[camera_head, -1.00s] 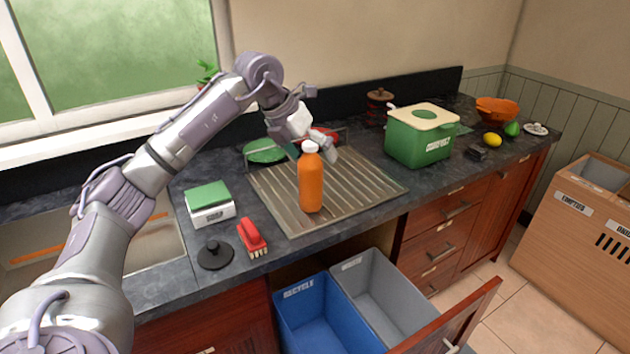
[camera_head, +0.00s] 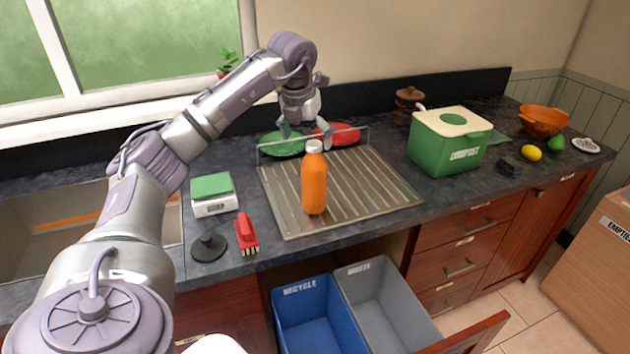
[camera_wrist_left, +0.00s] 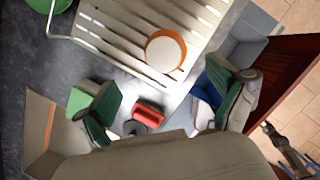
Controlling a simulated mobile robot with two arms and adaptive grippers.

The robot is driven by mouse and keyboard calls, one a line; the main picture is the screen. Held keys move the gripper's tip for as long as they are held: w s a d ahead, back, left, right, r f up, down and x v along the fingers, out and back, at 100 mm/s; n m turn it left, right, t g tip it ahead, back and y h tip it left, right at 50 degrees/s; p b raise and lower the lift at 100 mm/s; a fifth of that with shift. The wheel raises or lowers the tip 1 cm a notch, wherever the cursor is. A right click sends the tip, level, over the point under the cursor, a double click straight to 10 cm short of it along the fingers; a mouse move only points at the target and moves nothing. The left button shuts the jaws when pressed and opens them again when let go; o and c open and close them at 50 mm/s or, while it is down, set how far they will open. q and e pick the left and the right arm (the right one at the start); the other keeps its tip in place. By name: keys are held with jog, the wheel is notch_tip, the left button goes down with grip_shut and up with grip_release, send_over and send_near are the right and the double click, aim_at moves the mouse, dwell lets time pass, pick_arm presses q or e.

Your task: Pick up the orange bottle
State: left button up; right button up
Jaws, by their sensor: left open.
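The orange bottle (camera_head: 314,184) with a white cap stands upright on the ribbed draining board. My left gripper (camera_head: 307,140) is above and behind the bottle in the head view, pointing down, with its fingers apart and nothing between them. In the left wrist view the bottle (camera_wrist_left: 166,51) is seen from above as a white cap with an orange rim. It lies beyond the two open fingers (camera_wrist_left: 165,105), not between them. My right gripper is not in view.
A dish rack (camera_head: 314,140) with green and red plates stands behind the bottle. A green compost box (camera_head: 440,155) is to the right. A scale (camera_head: 213,196), red brush (camera_head: 246,234) and black lid (camera_head: 208,246) are left. Open recycle (camera_head: 308,315) and grey bins (camera_head: 385,300) are below.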

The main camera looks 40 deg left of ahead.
aim_at(315, 158)
pick_arm(q)
jog(key=shift+x, duration=1.15)
jog(key=shift+w+d+f, duration=0.1)
jog(key=shift+w+f, duration=0.1)
jog(key=shift+w, duration=0.1)
jog(key=x, duration=0.1)
jog(key=p+x, duration=0.2)
jog(key=x, duration=0.1)
jog(key=shift+w+d, duration=0.1)
jog(key=shift+w, duration=0.2)
jog(key=shift+w+f, duration=0.15)
jog(key=shift+f, duration=0.3)
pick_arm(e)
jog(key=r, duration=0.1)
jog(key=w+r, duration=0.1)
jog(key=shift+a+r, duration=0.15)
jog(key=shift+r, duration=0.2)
pick_arm(q)
jog(key=shift+c, duration=1.4)
jog(key=c, duration=0.9)
jog(key=shift+r, duration=0.1)
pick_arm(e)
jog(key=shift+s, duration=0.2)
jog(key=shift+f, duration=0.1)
